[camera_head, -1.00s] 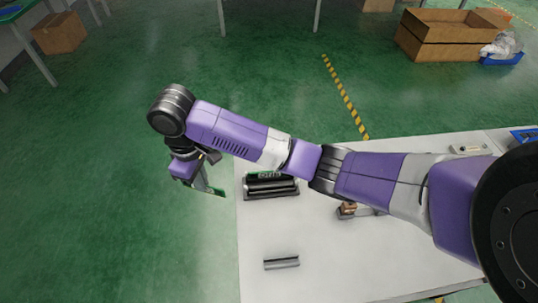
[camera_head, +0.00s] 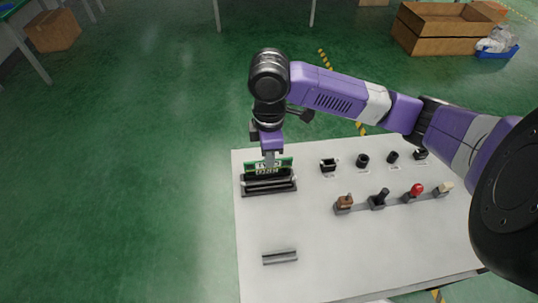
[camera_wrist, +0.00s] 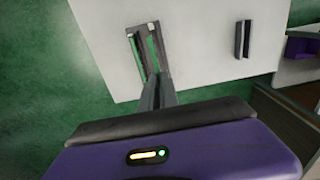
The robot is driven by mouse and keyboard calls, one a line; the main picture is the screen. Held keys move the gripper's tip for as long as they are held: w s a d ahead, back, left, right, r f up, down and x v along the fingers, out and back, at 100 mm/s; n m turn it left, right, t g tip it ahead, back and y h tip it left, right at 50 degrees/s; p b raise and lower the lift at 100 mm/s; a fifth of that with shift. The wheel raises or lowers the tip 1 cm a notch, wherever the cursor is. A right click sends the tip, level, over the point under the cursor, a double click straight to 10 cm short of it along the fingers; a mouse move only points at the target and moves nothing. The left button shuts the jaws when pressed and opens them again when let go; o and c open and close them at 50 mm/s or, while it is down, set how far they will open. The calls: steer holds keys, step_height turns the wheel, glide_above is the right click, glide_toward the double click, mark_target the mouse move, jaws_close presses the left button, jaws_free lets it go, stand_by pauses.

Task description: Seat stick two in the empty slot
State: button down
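Stick two (camera_head: 283,162), a thin green board with pale markings, is in my gripper (camera_head: 268,160) over the back of the dark slot holder (camera_head: 268,188) at the table's left end. Another green stick (camera_head: 266,174) with white lettering stands just in front of it in the holder. In the wrist view my gripper (camera_wrist: 157,85) reaches to the holder (camera_wrist: 134,45), and green edges show between its rails. My gripper looks shut on stick two. Its lower edge is hidden, so I cannot tell whether it is in the slot or just above.
A grey grooved bar (camera_head: 280,257) lies at the table's front left. To the right stand levers: brown (camera_head: 344,204), black (camera_head: 379,198), red-topped (camera_head: 414,191) and beige (camera_head: 443,189). Small black fixtures (camera_head: 362,160) stand behind them. The white table (camera_head: 330,245) is clear in front.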

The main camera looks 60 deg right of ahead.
steer(key=shift+d, duration=0.1)
steer(key=shift+f, duration=0.2)
steer(key=shift+f+b, duration=2.25)
steer(key=shift+f, duration=0.5)
steer(key=shift+f+b, duration=1.55)
steer(key=shift+f, duration=0.55)
steer(key=c, duration=1.5)
jaws_free()
steer(key=shift+r, duration=0.1)
steer(key=shift+c, duration=0.2)
steer(key=shift+r, duration=3.9)
